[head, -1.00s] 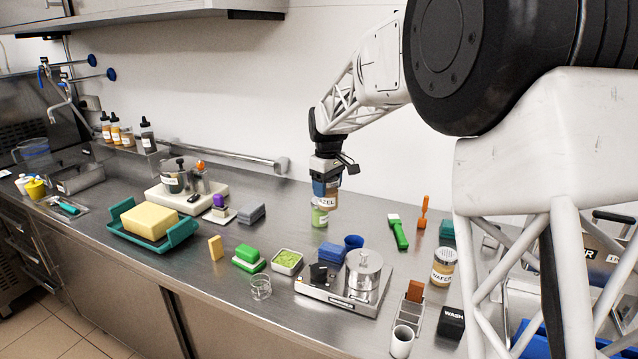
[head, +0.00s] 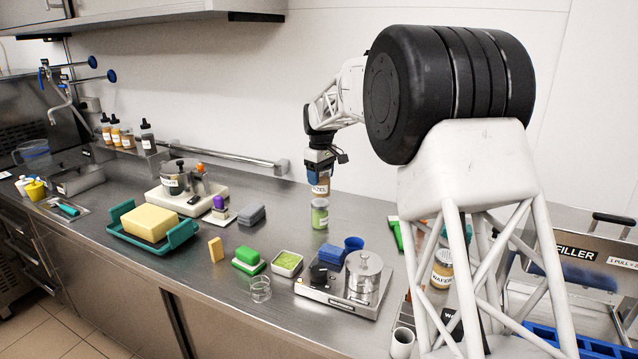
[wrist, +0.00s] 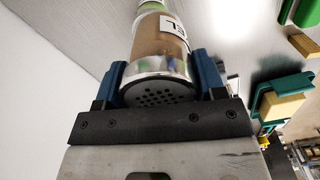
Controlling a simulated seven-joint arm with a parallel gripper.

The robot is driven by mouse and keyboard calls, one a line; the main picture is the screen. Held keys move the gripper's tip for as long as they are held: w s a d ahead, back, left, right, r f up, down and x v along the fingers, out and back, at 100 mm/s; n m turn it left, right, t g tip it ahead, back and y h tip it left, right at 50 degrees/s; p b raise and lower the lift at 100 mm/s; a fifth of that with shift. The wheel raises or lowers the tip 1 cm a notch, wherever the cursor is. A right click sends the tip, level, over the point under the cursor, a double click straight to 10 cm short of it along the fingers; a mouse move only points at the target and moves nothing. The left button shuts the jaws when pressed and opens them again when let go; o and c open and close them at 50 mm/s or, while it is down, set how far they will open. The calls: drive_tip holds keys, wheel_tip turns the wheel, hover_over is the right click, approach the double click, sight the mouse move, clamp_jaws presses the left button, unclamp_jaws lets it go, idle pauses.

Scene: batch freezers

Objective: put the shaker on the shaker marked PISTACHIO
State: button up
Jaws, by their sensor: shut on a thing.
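My gripper (head: 319,175) is shut on a shaker (head: 320,188) with tan contents and a white label ending in "ZEL". In the wrist view the held shaker (wrist: 160,55) is between the blue fingers, its perforated metal lid facing the camera. A shaker with green contents (head: 319,214) stands upright on the steel counter directly below the held one in the head view; its label is too small to read. The held shaker is roughly upright above it. I cannot tell whether the two touch. A bit of green (wrist: 150,4) shows beyond the held shaker in the wrist view.
Another shaker (head: 442,270), marked "WAFER", stands at right behind my arm's structure. The counter left of the green shaker is fairly clear.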

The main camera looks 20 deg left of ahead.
drive_tip(key=shift+w+a, duration=0.75)
drive_tip(key=shift+w, duration=0.3)
drive_tip(key=shift+f, duration=0.1)
drive_tip(key=shift+f, duration=1.75)
drive_tip(key=shift+f, duration=0.15)
drive_tip(key=o, duration=1.1)
drive_tip(key=shift+c, duration=0.2)
